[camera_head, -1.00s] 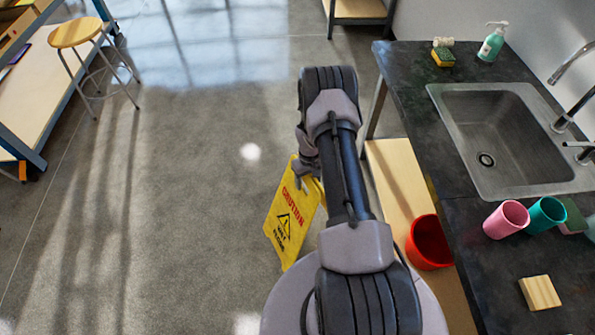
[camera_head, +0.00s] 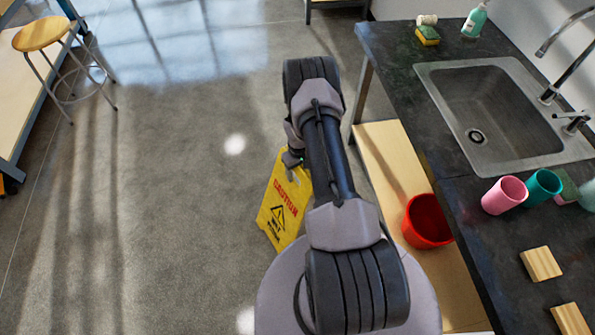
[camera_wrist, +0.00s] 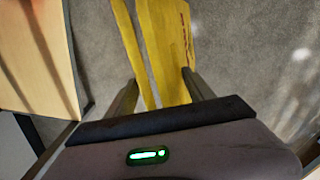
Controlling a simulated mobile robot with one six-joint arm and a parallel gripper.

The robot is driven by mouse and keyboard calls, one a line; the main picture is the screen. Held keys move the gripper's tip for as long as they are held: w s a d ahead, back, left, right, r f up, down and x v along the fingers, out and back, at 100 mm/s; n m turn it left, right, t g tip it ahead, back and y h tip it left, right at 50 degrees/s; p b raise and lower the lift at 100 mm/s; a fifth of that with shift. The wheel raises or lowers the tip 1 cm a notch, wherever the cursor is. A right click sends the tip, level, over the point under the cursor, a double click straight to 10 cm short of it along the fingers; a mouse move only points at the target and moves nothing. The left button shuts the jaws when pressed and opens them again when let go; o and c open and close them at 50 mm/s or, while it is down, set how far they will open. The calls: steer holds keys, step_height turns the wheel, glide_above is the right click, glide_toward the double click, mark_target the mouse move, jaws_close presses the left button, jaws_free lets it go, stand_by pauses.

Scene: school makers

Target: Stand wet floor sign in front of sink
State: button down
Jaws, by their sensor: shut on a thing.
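The yellow wet floor sign (camera_head: 284,205) hangs from my gripper, left of the sink counter, with its "CAUTION" face toward the head camera. In the wrist view the sign (camera_wrist: 168,45) shows as two yellow panels with a narrow gap between them. My gripper (camera_wrist: 160,92) is shut on the sign near its top; in the head view the gripper (camera_head: 292,160) is partly hidden by my arm. Whether the sign's lower edge touches the floor cannot be told. The sink (camera_head: 500,112) is set in the dark counter at the right.
The dark counter (camera_head: 395,75) has a pale wooden lower shelf (camera_head: 385,160) with a red bucket (camera_head: 427,222). Pink (camera_head: 504,195) and teal (camera_head: 543,187) cups stand on top. A stool (camera_head: 42,34) is at the upper left. The grey floor (camera_head: 170,200) left of the sign is clear.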

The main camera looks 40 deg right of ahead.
steer(key=shift+f, duration=0.1)
steer(key=shift+c, duration=1.8)
jaws_free()
steer(key=w+a+r+p, duration=0.1)
steer(key=w+r+p, duration=0.1)
steer(key=r, duration=0.9)
steer(key=w+a+r+p, duration=0.1)
steer(key=w+r+p, duration=0.1)
steer(key=r, duration=0.9)
steer(key=a+r+m+t, duration=0.1)
steer(key=a+r, duration=0.4)
steer(key=r, duration=0.4)
steer(key=a+r+t, duration=0.1)
steer(key=a+r, duration=0.3)
steer(key=r, duration=0.5)
steer(key=s+a+r+m+t, duration=0.1)
steer(key=s+a+r+t, duration=0.2)
steer(key=s+a+r, duration=1.2)
steer(key=s+a+r+t+y, duration=0.1)
steer(key=s+a+y, duration=0.1)
steer(key=s+a, duration=0.2)
steer(key=s, duration=0.2)
steer(key=shift+s+a+r+m, duration=0.25)
steer(key=shift+s+r+m, duration=0.05)
steer(key=shift+s+r, duration=0.05)
